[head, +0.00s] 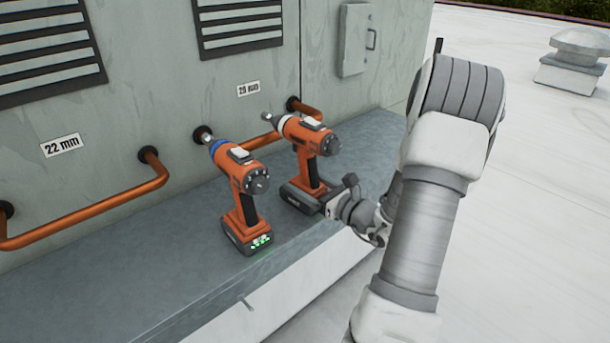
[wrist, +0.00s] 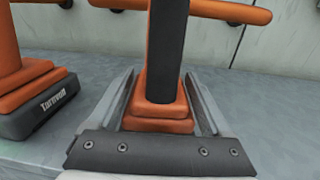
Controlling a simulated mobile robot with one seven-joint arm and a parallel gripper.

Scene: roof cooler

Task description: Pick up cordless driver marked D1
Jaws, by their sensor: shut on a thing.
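Two orange cordless drivers stand upright on the grey ledge. The left driver (head: 241,182) has a blue collar and green lights on its battery. The right driver (head: 309,152) has a pale collar. I cannot read a D1 mark on either. My gripper (head: 330,203) is low at the right driver, coming from the right. In the wrist view my gripper (wrist: 160,88) has a finger on each side of the right driver's lower handle (wrist: 164,85) and is shut on it. The left driver's battery (wrist: 42,108) shows at the left edge. The right driver's battery is hidden there.
The grey ledge (head: 180,280) runs along a grey cabinet wall with vents. Copper pipes (head: 95,212) stick out behind the drivers, close to their noses. Labels reading 22 mm (head: 61,145) and about 28 mm (head: 248,89) are on the wall. The ledge's front left is clear.

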